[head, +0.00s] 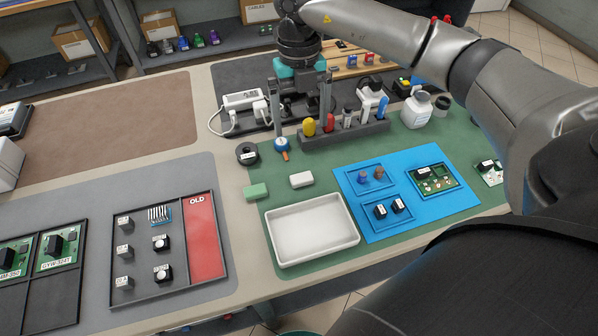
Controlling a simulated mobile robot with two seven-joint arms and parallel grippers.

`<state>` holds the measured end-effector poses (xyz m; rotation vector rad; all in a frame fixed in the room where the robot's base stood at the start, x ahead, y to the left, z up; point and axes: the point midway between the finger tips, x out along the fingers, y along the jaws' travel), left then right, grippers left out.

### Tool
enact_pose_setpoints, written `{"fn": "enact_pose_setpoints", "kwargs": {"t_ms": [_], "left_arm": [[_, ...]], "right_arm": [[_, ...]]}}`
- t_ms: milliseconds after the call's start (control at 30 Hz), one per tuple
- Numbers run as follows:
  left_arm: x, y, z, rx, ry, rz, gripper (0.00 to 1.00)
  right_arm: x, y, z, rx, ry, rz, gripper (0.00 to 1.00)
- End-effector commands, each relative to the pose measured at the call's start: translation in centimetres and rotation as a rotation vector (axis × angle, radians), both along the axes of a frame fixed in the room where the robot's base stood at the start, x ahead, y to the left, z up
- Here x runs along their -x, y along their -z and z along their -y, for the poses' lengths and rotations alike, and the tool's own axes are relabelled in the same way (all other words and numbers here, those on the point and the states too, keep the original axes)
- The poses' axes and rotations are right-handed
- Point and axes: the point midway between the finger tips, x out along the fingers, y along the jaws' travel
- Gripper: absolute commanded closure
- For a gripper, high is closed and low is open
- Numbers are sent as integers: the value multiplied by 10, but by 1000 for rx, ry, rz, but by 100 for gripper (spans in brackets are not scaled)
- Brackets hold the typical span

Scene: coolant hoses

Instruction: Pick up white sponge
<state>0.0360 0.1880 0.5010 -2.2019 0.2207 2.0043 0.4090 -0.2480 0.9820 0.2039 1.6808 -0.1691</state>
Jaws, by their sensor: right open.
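The white sponge (301,180) is a small block lying flat on the green mat, just behind the white tray and right of a green sponge (256,191). My right gripper (303,128) reaches in from the upper right, pointing down. Its two fingers are apart with nothing seen held between them. In the picture it is above and behind the white sponge, in front of the grey tool rack, and clear of the sponge. My left gripper is not in view.
The empty white tray (312,236) stands in front of the sponges. A grey rack (343,135) of coloured tools stands behind them. A black tape roll (247,153) and a blue-and-orange item (282,147) lie nearby. A blue mat (432,208) with parts is at right.

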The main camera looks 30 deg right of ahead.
Motion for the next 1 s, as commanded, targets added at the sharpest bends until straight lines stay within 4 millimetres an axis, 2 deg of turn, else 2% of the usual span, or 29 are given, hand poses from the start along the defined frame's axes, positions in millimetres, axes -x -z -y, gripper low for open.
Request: {"fn": "enact_pose_setpoints", "kwargs": {"t_ms": [400, 500, 767, 1000], "left_arm": [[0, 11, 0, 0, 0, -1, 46], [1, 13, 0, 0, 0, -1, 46], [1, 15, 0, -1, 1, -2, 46], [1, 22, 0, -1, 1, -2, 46]], "right_arm": [[11, 78, -1, 10, 2, -7, 0], [12, 91, -1, 9, 2, -6, 0], [13, 104, -3, 8, 1, -6, 0], [18, 139, -10, 7, 3, -7, 0]]}}
